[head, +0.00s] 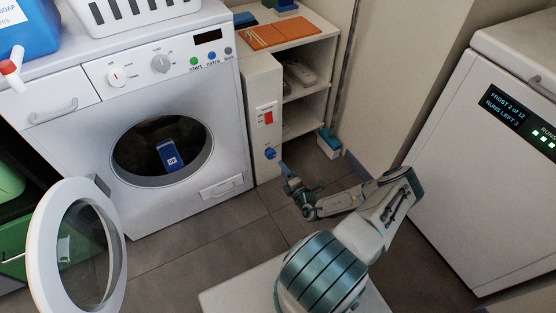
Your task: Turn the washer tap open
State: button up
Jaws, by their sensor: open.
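A small blue knob (271,153), which looks like the washer tap, sits low on the narrow white panel (263,92) to the right of the washer (165,210). My gripper (283,168) is just below and to the right of the blue knob in the picture. Its jaws are open and look empty. They are small in the head view, and I cannot tell whether they touch the knob. The knob's handle direction is too small to make out.
A red switch (268,117) is above the knob. The washer door (40,245) stands wide open at left; a blue packet (170,155) is in the drum. Shelves (310,128) stand behind the panel. A white freezer (450,190) is at right. Tiled floor (190,255) is clear.

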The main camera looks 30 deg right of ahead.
jog(key=s, duration=0.3)
jog(key=shift+s+r, duration=0.1)
jog(key=shift+s, duration=0.25)
jog(key=s+a+r+n+g+y+p, duration=0.1)
jog(key=a+r+n+g+y+p, duration=0.35)
jog(key=r+n, duration=0.7)
jog(key=a+r+n+g+y+p, duration=0.4)
jog(key=r+n, duration=0.4)
jog(key=r, duration=0.6)
jog(key=s+a+r+n+g+y+p, duration=0.1)
jog(key=a+r+n+g+y+p, duration=0.35)
jog(key=r+n, duration=0.7)
jog(key=s+a+r+n+h+p, duration=0.2)
jog(key=s+r+n+h+p, duration=0.2)
jog(key=r, duration=0.9)
jog(key=s+a+r+n+g+h+p, duration=0.1)
jog(key=s+r+n+h+p, duration=0.4)
jog(key=r, duration=0.8)
jog(key=s+a+r+n+h+p, duration=0.3)
jog(key=s+r+n+p, duration=0.3)
jog(key=r, duration=0.8)
jog(key=shift+s+n+h, duration=0.8)
jog(key=shift+s+n, duration=0.8)
jog(key=shift+n, duration=1.1)
